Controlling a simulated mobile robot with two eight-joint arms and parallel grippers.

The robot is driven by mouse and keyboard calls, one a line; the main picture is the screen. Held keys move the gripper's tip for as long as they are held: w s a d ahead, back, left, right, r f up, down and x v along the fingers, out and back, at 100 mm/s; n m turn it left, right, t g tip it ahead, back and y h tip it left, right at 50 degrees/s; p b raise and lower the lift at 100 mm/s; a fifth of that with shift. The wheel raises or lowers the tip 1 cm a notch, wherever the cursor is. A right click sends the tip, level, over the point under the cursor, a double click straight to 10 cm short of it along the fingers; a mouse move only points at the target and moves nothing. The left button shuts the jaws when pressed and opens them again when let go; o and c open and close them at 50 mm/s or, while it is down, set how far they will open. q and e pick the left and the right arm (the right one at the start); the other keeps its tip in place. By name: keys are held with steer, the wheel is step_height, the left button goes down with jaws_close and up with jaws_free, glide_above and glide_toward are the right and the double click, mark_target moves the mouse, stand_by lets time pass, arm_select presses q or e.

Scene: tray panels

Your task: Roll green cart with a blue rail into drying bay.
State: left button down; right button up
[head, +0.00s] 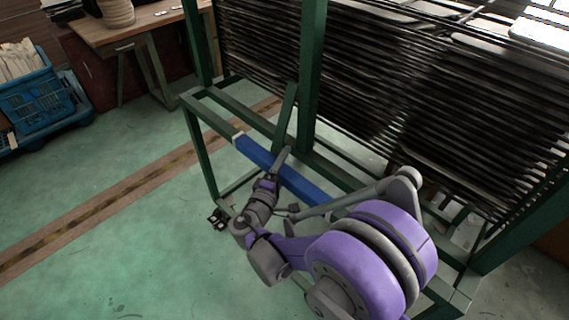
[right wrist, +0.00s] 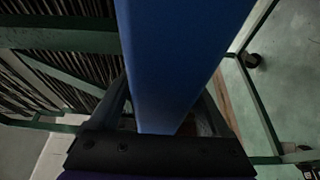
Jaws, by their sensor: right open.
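The green cart (head: 312,70) is a tall metal frame filled with stacked dark racks, at the centre and right of the head view. Its blue rail (head: 255,151) runs along the near side at low height. My right gripper (head: 281,160) is at the middle of the rail. In the right wrist view the blue rail (right wrist: 178,60) passes between the open fingers (right wrist: 165,105); I cannot tell whether they touch it. A caster (head: 217,219) shows under the near left corner. My left gripper is out of view. I cannot identify the drying bay.
A brown floor strip with a dark worn line (head: 110,203) crosses the green floor left of the cart. A wooden table (head: 120,35) stands at the back left. Blue crates (head: 35,100) sit at the far left. The floor at left and front is clear.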

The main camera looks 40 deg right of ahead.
jaws_close()
stand_by(0.4)
steer(key=shift+a, duration=0.15)
